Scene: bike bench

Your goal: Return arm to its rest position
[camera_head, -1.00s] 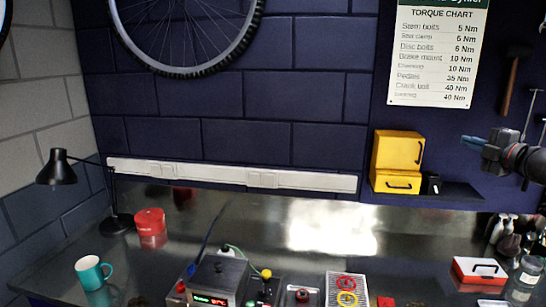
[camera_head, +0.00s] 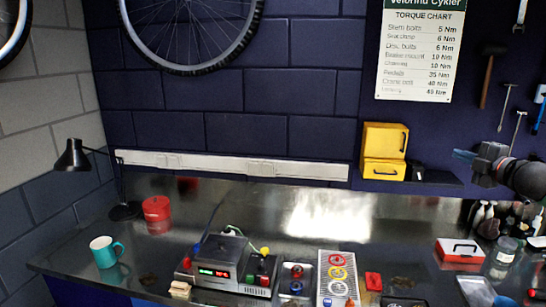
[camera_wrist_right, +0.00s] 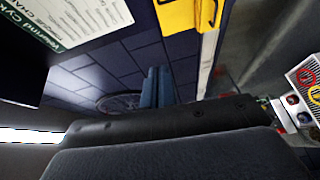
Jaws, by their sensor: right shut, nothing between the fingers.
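My right gripper (camera_head: 464,155) is at the right side of the head view, raised above the metal bench. Its blue fingers are shut with nothing between them and point left toward the yellow drawer box. In the right wrist view the blue fingers (camera_wrist_right: 158,88) stand together beyond the dark gripper body. The gripper is apart from the wall and from the bench objects. My left gripper is not in either view now.
The metal bench (camera_head: 240,215) holds a power unit (camera_head: 220,260), a tray of coloured rings (camera_head: 337,275), a teal mug (camera_head: 106,251), a red tin (camera_head: 156,208), a black lamp (camera_head: 74,156) and a red-and-white box (camera_head: 460,251). A yellow drawer box (camera_head: 384,152) stands behind. The bench's back middle is clear.

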